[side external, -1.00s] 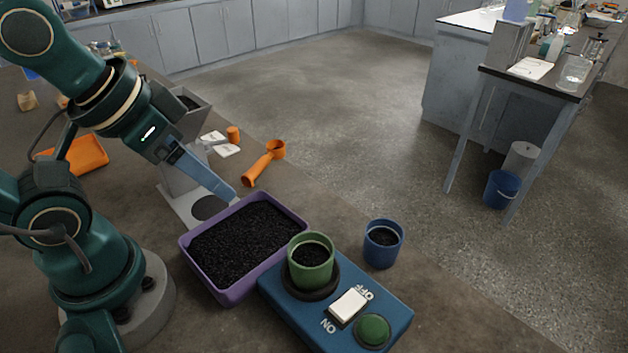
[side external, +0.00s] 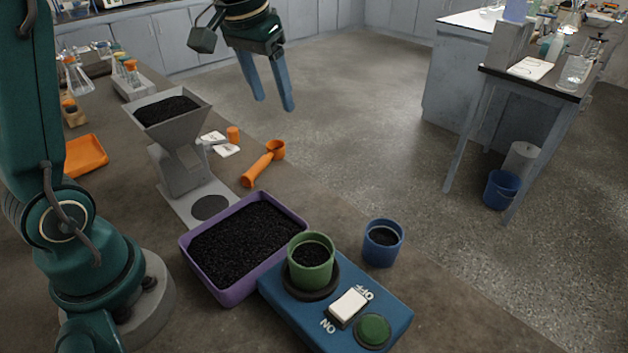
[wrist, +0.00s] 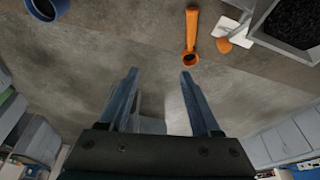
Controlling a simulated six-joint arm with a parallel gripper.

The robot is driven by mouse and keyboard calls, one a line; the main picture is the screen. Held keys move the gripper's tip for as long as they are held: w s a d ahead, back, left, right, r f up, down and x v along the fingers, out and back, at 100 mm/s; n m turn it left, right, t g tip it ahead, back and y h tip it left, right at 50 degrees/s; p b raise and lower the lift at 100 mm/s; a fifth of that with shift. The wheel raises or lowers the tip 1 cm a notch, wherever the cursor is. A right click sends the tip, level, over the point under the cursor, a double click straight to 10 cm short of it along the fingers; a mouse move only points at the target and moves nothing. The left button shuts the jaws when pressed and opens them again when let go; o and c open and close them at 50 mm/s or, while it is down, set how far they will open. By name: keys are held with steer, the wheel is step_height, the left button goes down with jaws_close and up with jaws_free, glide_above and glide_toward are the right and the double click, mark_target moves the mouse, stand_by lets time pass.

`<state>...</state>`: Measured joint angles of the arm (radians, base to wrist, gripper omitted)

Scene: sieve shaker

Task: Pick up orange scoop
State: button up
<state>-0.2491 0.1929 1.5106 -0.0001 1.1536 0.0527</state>
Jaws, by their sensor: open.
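The orange scoop (side external: 264,164) lies on the dark bench to the right of the grey hopper, its round cup at the far end near the bench edge. In the wrist view the scoop (wrist: 191,36) is near the top centre, with its cup towards my gripper. My gripper (side external: 275,103) is open and empty, raised high above and beyond the scoop. In the wrist view both fingers of my gripper (wrist: 158,72) are apart, with bare floor between them. It does not touch the scoop.
A grey hopper (side external: 180,133) of black grains stands left of the scoop. A purple tray (side external: 234,297), a blue shaker base (side external: 399,304) with a green cup (side external: 311,273) and a blue cup (side external: 383,252) stand nearer.

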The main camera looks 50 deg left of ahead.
steer(key=w+a+f+n+g, duration=0.1)
steer(key=w+a+f+g, duration=0.1)
steer(key=w+a+f, duration=0.35)
steer(key=n+g, duration=0.1)
glide_above(264, 157)
steer(key=shift+h, duration=0.4)
step_height(264, 157, down, 8)
steer(key=shift+r, duration=0.2)
steer(key=shift+f, duration=2.5)
jaws_close()
